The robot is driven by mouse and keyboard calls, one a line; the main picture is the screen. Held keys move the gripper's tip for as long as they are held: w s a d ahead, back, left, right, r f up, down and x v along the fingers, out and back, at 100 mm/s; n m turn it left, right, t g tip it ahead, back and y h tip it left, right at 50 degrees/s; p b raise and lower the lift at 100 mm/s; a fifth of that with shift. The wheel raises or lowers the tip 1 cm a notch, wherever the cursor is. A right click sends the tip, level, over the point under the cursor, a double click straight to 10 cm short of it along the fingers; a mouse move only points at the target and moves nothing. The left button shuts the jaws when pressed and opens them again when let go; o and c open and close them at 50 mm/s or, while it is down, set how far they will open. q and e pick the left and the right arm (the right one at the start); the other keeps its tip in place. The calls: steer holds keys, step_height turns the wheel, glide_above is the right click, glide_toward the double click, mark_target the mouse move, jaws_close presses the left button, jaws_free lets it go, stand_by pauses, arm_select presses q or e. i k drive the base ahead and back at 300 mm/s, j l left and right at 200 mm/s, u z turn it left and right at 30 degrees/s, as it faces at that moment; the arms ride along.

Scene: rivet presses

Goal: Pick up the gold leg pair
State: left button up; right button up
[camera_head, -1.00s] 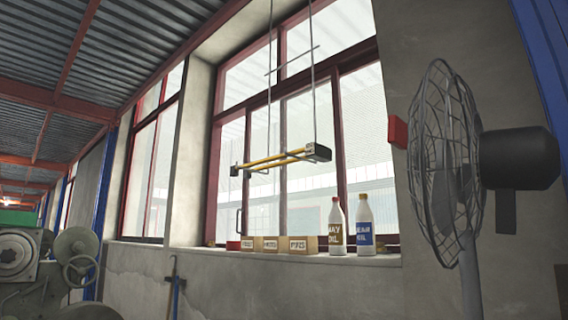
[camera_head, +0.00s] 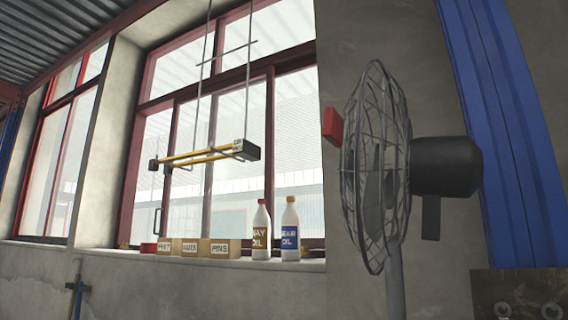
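No gold leg pair can be made out in the head view. Neither of my grippers shows in the view. The view takes in a wall, a window and a standing fan, with no work surface clearly visible.
A standing fan (camera_head: 376,170) is at centre right. The window sill (camera_head: 200,261) bears small labelled boxes (camera_head: 192,248) and two bottles, one brown-labelled (camera_head: 261,232) and one blue-labelled (camera_head: 290,232). A yellow-tubed lamp (camera_head: 205,155) hangs before the window. A dark panel (camera_head: 520,294) shows at lower right.

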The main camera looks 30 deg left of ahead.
mark_target(243, 148)
steer(key=i+j+z, duration=0.1)
steer(key=j+z, duration=0.3)
steer(key=j, duration=0.45)
steer(key=j+z, duration=0.35)
steer(key=j, duration=0.45)
steer(key=k+j+z, duration=0.15)
steer(key=j+z, duration=0.25)
steer(key=j, duration=0.4)
